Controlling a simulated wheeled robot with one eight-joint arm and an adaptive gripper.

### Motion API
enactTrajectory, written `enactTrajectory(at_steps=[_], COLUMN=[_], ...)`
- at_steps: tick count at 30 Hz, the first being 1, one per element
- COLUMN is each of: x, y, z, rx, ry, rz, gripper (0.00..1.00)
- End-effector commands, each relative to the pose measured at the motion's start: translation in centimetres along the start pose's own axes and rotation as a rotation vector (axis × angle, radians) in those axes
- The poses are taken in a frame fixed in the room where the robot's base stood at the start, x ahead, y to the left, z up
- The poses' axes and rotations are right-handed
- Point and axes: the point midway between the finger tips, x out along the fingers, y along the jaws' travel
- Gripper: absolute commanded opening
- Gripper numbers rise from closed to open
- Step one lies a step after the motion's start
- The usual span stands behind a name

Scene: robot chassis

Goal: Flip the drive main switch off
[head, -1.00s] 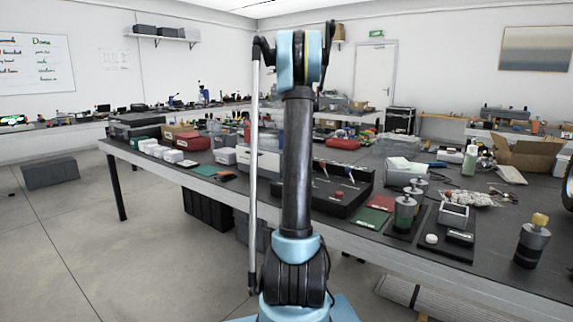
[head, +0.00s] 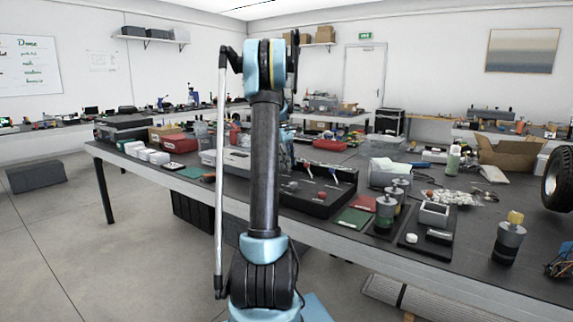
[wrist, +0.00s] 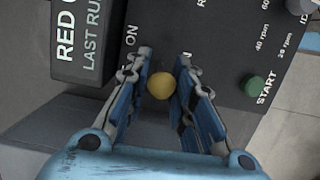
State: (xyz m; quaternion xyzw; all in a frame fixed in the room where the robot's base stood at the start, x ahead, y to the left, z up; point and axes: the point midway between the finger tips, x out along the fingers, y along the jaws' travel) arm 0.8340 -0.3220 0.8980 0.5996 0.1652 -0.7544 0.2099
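In the wrist view, a round yellow knob (wrist: 160,86) stands between the two blue fingers of my gripper (wrist: 164,60). The fingers are parted, with a gap visible on each side of the knob. Behind it is a dark control panel (wrist: 222,50) with an "ON" label near the left fingertip, a second label partly hidden by the right finger, and a green START button (wrist: 254,86). No label naming the main switch is readable. In the head view, the black control box (head: 312,200) with upright levers stands on the bench, partly behind my arm; my gripper is hidden there.
A dark block (wrist: 88,40) lettered "RED" and "LAST RUN" is close to the left finger. On the bench (head: 385,258), green (head: 353,217) and red plates and metal cylinders (head: 385,212) lie right of the box. White blocks (head: 150,155) stand at left.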

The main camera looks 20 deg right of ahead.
Motion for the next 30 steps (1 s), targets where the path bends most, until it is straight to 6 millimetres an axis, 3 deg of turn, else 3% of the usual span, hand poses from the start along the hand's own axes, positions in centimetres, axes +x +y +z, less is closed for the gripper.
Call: enactTrajectory(at_steps=[2, 11, 16, 30], x=[0.0, 0.0, -0.9, -9.1], y=[0.1, -0.1, -0.1, 0.0], z=[0.0, 0.0, 0.0, -0.1], rx=[0.001, 0.0, -0.001, 0.0], ry=[0.0, 0.0, 0.0, -0.001], rz=[0.0, -0.002, -0.002, -0.002], gripper=[0.41, 0.41, 0.41, 0.41])
